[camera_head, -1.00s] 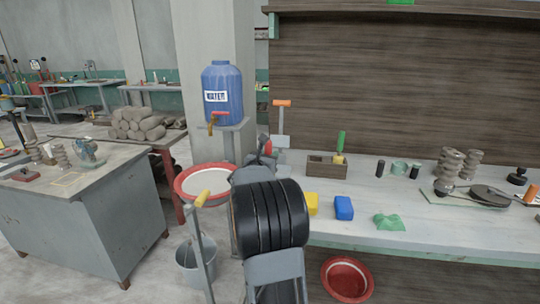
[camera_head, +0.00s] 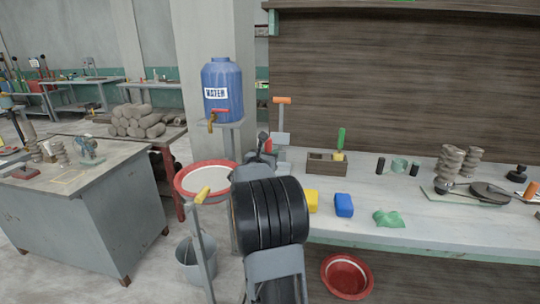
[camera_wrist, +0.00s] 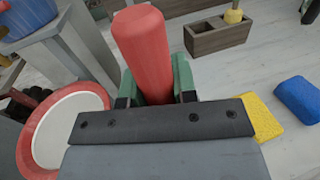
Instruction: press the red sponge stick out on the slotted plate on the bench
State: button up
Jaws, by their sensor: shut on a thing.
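A red sponge stick (camera_wrist: 146,50) stands between the green fingers of my gripper (camera_wrist: 155,88) in the wrist view. The gripper is shut on its lower part, and its upper part sticks out beyond the fingers. In the head view my gripper (camera_head: 262,155) is mostly hidden behind my dark arm, near the bench's left end. Only a little red of the stick (camera_head: 268,145) shows there. The bench (camera_head: 400,185) has a pale top. I cannot make out the slotted plate for certain in either view.
A wooden holder (camera_head: 327,168) stands right of my gripper, with a yellow sponge (camera_head: 312,201) and blue sponge (camera_head: 343,205) in front. A green cloth-like piece (camera_head: 388,219) lies further right. A red-rimmed basin (camera_head: 180,187) is left, below a blue water tank (camera_head: 222,90).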

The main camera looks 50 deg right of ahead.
jog(key=shift+f+b, duration=0.6)
jog(key=shift+b, duration=0.05)
dwell(0.9)
notch_tip(320, 180, up, 7)
jog(key=p, duration=0.2)
jog(key=shift+p, duration=0.35)
dwell(0.3)
jog(key=shift+r, duration=0.1)
dwell(0.4)
